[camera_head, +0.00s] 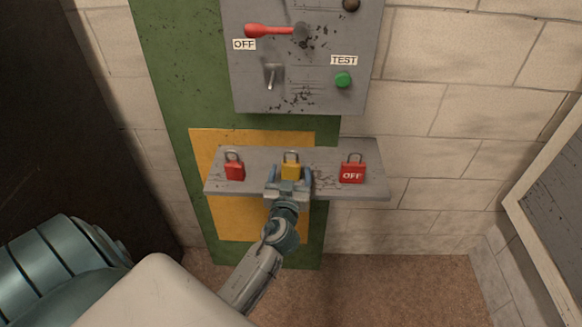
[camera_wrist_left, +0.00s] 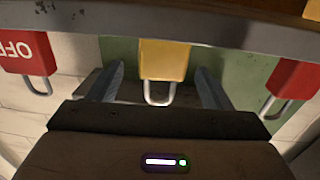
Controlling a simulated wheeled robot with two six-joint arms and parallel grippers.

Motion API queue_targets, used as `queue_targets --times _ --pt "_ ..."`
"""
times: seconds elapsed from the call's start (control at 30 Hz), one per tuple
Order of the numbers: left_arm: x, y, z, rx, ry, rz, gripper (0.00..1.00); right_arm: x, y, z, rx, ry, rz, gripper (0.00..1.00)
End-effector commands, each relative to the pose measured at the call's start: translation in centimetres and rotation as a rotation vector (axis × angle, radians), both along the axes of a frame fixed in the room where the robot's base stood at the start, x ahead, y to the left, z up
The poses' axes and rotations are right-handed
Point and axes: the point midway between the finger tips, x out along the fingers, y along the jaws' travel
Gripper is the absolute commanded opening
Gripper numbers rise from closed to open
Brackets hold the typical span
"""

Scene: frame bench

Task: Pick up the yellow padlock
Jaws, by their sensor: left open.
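The yellow padlock (camera_head: 291,169) stands upright on a grey shelf (camera_head: 330,155), between two red padlocks, with its shackle up. My left gripper (camera_head: 290,174) is at the shelf with one finger on each side of the yellow padlock. In the left wrist view the yellow padlock (camera_wrist_left: 164,62) appears upside down between the two open fingers of the left gripper (camera_wrist_left: 160,85), with visible gaps on both sides. The gripper hides the padlock's lower front in the head view. My right gripper is not in view.
A plain red padlock (camera_head: 234,170) stands left on the shelf, and a red padlock marked OFF (camera_head: 353,172) stands right. Above is a grey panel (camera_head: 300,80) with a red lever (camera_head: 270,31), a toggle switch (camera_head: 271,76) and a green button (camera_head: 343,79).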

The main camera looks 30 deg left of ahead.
Motion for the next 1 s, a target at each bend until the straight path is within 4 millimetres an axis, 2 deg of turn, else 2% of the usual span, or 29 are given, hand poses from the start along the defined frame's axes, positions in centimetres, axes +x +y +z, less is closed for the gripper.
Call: queue_targets --times 0.17,0.27,0.43,0.7,0.77,0.9,1.0 --pt "1.1 0.7 0.3 0.002 0.001 0.0 0.73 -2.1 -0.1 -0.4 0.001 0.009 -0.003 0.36" --pt "2.4 1.6 0.6 0.004 0.002 0.0 0.73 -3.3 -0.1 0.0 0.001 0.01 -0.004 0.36" --pt "4.1 2.4 0.2 0.0 0.001 0.0 0.73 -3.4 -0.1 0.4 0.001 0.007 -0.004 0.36" --pt "4.4 2.5 0.0 0.0 0.002 -0.001 0.73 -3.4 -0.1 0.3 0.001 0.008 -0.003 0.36" --pt "4.4 2.5 0.0 0.0 0.001 -0.001 0.63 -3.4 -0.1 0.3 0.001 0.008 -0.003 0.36" --pt "4.4 2.5 0.0 0.0 0.001 -0.001 0.35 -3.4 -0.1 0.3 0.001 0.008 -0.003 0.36" --pt "4.4 2.5 0.1 0.0 0.001 -0.001 0.19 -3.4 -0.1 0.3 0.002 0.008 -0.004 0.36"
